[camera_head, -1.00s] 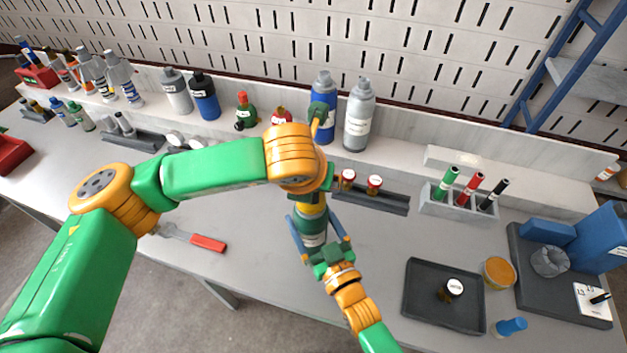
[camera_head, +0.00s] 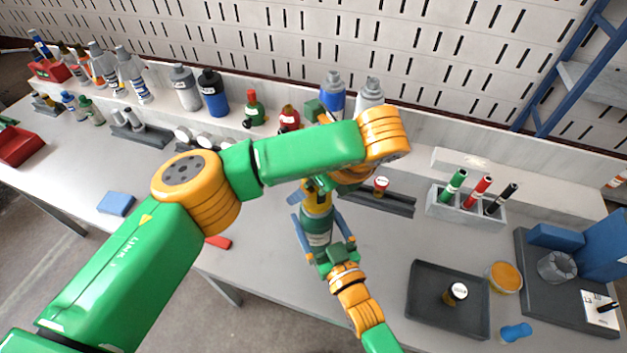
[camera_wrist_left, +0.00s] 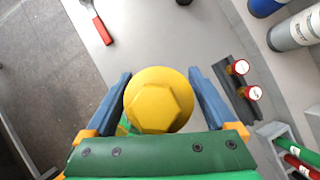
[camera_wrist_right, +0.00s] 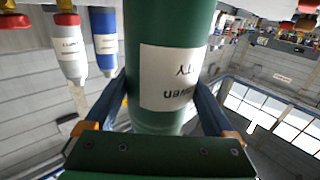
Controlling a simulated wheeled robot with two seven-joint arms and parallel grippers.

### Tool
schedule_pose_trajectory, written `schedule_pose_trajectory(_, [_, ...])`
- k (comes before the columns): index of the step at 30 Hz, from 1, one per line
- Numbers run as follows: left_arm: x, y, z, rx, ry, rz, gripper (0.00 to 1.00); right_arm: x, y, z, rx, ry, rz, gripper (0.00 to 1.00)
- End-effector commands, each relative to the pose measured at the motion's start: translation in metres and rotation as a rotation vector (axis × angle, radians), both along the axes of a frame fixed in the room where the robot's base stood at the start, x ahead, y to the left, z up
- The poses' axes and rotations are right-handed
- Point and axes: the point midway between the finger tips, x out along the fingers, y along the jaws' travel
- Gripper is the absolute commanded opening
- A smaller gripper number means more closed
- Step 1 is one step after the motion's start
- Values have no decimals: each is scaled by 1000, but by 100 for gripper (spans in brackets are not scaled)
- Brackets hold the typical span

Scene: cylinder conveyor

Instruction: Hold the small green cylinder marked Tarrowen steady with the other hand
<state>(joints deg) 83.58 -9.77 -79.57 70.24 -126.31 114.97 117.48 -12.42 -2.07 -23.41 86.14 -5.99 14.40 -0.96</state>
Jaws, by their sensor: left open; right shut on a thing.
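The small green cylinder (camera_head: 317,239) stands upright over the middle of the bench, with a yellow upper part. My right gripper (camera_wrist_right: 163,100) is shut on its green body; the white label there is upside down and only partly readable, ending in letters like "OWEN". In the left wrist view its yellow hexagonal top (camera_wrist_left: 158,102) lies between the blue fingers of my left gripper (camera_wrist_left: 160,88). Those fingers are open, one on each side, with a narrow gap. In the head view my left arm hides most of the left gripper.
A black tray (camera_head: 425,290) with a small jar stands at right, near a marker holder (camera_head: 447,211). A dark rack (camera_head: 393,203) holds a red-capped vial. A red-handled tool (camera_wrist_left: 103,31) and a blue block (camera_head: 116,203) lie at left. Bottles line the back shelf.

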Motion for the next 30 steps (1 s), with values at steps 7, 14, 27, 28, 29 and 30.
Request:
schedule_pose_trajectory(7, [0, 0, 0, 0, 1, -3, 42, 0, 0, 0, -1, 1, 1, 22])
schedule_pose_trajectory(14, [0, 0, 0, -1, 1, -4, 0, 0, 0, 0, -1, 1, 1, 22])
schedule_pose_trajectory(27, [4, -5, -1, 1, 2, -535, 0, 0, 0, 0, -1, 1, 1, 22])
schedule_pose_trajectory(28, [4, -5, -1, 1, 2, -534, 0, 0, 0, 0, -1, 1, 1, 22])
schedule_pose_trajectory(29, [4, -5, -1, 1, 2, -533, 0, 0, 0, 0, -1, 1, 1, 22])
schedule_pose_trajectory(30, [4, -5, -1, 1, 2, -533, 0, 0, 0, 0, -2, 0, 1, 22])
